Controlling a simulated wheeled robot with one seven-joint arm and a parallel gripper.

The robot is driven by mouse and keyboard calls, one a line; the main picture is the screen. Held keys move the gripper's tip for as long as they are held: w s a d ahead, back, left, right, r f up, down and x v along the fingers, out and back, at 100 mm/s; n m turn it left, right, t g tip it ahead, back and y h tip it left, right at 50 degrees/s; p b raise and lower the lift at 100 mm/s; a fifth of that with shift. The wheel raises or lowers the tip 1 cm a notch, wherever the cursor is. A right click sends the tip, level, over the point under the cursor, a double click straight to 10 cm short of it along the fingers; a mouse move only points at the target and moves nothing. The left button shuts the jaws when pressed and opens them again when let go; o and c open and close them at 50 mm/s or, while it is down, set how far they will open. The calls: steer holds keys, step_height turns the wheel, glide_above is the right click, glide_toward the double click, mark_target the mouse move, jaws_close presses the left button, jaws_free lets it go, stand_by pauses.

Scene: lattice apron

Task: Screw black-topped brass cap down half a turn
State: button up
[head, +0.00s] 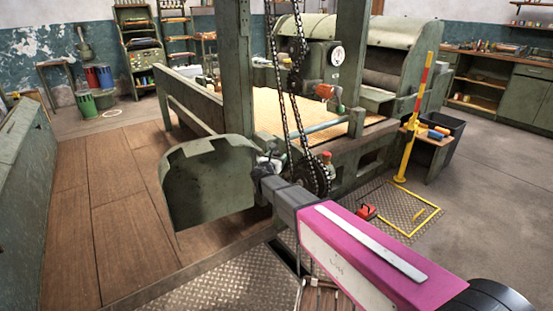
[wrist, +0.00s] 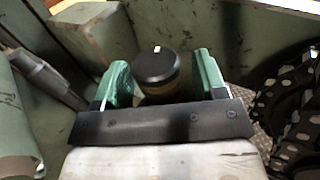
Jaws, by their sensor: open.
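The black-topped brass cap (wrist: 157,68) stands in the wrist view, with a small white mark at the far edge of its top. A brass band shows under the black top; its lower part is hidden by my gripper's dark crossbar. My gripper (wrist: 163,78) is open, with one green finger on each side of the cap. A gap shows between cap and right finger; the left finger looks very close, and I cannot tell whether it touches. In the head view my gripper (head: 268,166) is small beside the curved green guard, and I cannot make out the cap there.
The curved green guard (head: 208,182) stands left of my gripper. A dark chain and sprocket (head: 311,174) are close on the right, also in the wrist view (wrist: 296,110). A grey rod (wrist: 48,76) lies left of the fingers. Open floor (head: 470,205) is at right.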

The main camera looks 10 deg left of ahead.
steer(key=c, duration=0.9)
steer(key=shift+w+a+m+g+h, duration=0.15)
steer(key=shift+m+g+h, duration=0.25)
steer(key=shift+m+h, duration=0.95)
steer(key=shift+m+g+h, duration=0.9)
steer(key=shift+m+h, duration=0.15)
steer(key=shift+h, duration=1.1)
steer(key=o, duration=0.9)
steer(key=shift+s, duration=0.2)
steer(key=v, duration=1)
steer(key=shift+s, duration=0.3)
steer(key=shift+a, duration=0.1)
